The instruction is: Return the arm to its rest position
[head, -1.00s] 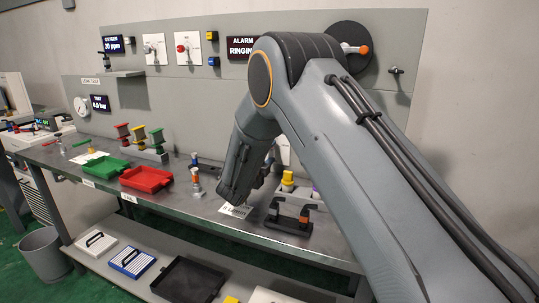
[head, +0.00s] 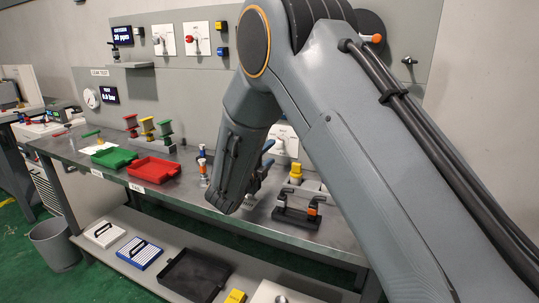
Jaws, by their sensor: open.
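My arm (head: 350,130) fills the right and middle of the head view. Its elbow is high, at the top of the picture, and its forearm (head: 240,150) hangs down in front of the bench. My gripper (head: 262,174) is mostly hidden behind the forearm; only dark parts show past its right edge. It is open, and I see nothing held in it. Its fingertips are not clear against the bench items behind.
The metal bench (head: 205,205) carries a green tray (head: 114,157), a red tray (head: 151,169) and a black holder with orange parts (head: 297,213). A lower shelf (head: 140,280) holds cases and a black tray (head: 195,276). A bin (head: 54,246) stands at left.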

